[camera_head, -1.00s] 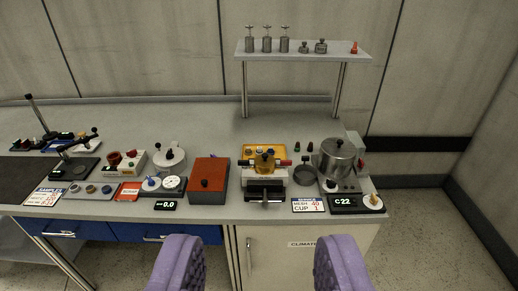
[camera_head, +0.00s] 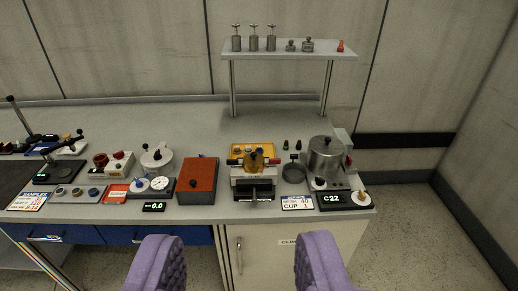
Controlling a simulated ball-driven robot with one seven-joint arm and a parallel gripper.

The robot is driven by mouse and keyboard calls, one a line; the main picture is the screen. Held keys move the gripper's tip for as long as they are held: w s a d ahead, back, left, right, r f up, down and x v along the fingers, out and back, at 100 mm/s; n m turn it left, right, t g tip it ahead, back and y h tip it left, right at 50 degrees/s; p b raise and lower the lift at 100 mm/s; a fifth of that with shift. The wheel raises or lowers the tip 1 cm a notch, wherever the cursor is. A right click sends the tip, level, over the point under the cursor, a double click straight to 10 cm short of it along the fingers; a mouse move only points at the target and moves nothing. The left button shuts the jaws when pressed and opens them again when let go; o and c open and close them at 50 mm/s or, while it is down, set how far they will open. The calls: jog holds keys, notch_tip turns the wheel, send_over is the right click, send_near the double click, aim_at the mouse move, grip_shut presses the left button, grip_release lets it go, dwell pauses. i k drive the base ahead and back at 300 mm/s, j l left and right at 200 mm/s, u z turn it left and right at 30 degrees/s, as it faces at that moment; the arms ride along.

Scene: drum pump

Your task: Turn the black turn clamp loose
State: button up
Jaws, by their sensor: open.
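My gripper (camera_head: 238,248) is open and empty. Its two purple fingers stand wide apart at the bottom of the view, in front of the bench and well short of everything on it. A small press-like device (camera_head: 252,176) with a pale body stands near the bench's front edge. It has an amber part on top, a bar with red and dark ends, and a dark handle (camera_head: 254,191) at its front. This dark handle may be the black turn clamp, but it is too small to tell. Nothing touches my gripper.
A red-topped box (camera_head: 198,176) stands left of the device. A steel pot (camera_head: 326,156) and a C22 display (camera_head: 332,198) stand right. A raised shelf (camera_head: 288,49) holds weights behind. The bench (camera_head: 180,130) has clear room at the back.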

aim_at(233, 163)
jog(key=i+j+z, duration=0.3)
jog(key=i+j, duration=0.45)
jog(key=i, duration=0.3)
jog(key=i+j+z, duration=0.3)
jog(key=i+j, duration=0.65)
jog(key=i, duration=0.05)
